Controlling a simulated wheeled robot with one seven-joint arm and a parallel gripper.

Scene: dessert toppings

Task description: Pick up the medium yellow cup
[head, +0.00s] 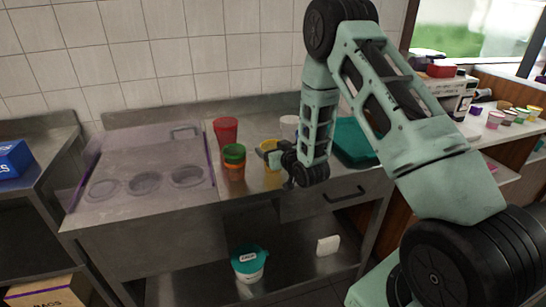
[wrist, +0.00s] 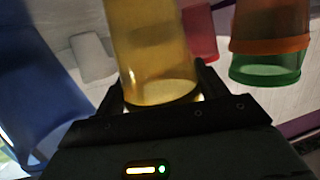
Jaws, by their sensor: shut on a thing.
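The yellow cup (head: 269,147) is above the steel counter in the head view, partly hidden behind my gripper (head: 268,158). In the wrist view the yellow cup (wrist: 155,50) rises between the two dark fingers of my gripper (wrist: 166,92), one on each side of it. The gripper is shut on the cup. The cup looks empty and see-through. I cannot tell whether its base touches the counter.
Stacked green and orange cups (head: 234,160) stand just left of my gripper, with a red cup (head: 226,130) behind them. A white cup (head: 289,126) is behind, and a teal tray (head: 352,140) lies to the right. A lidded topping unit (head: 140,160) fills the left.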

